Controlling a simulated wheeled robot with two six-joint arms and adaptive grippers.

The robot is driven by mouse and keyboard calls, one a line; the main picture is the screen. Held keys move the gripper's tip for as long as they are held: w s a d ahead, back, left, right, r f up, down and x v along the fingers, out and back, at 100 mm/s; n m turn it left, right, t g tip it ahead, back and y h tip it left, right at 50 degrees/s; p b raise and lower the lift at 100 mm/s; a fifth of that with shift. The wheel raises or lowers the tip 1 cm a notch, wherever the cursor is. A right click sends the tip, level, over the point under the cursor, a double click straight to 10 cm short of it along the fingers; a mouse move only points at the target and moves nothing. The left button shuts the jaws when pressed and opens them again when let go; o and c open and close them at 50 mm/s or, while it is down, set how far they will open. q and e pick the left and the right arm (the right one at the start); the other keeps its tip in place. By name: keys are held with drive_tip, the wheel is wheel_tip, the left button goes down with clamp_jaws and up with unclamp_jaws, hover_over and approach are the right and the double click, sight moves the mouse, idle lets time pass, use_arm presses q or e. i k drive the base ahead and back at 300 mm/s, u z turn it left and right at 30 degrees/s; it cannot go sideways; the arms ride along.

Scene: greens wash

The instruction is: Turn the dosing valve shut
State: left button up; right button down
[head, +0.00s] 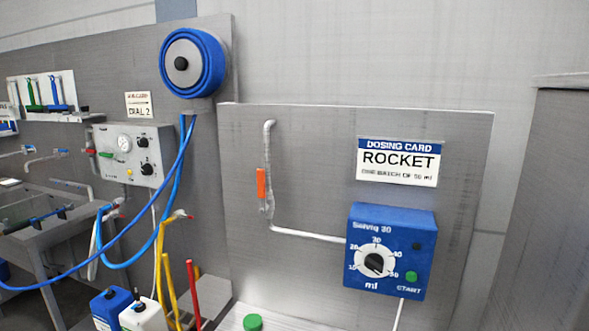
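The dosing valve's orange lever (261,184) stands upright on the grey panel. It lies along the vertical run of a white pipe (303,234), close beside it. The pipe bends at the bottom and runs right to a blue dosing box (419,219). The box has a black dial (374,261) with numbers around it and a green start button (410,277). A sign (398,162) above the box reads "DOSING CARD ROCKET", with small text under it. Neither of my grippers is in view.
A blue hose reel (193,63) hangs at upper left; its blue hose crosses the left side. A grey control box (132,155) is on the wall. Blue (111,309) and white (143,314) jugs stand below, near yellow and red tubes. The panel around the lever is clear.

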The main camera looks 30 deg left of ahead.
sight(260, 175)
drive_tip(key=u, duration=0.45)
drive_tip(key=i, duration=0.85)
drive_tip(key=u, duration=0.6)
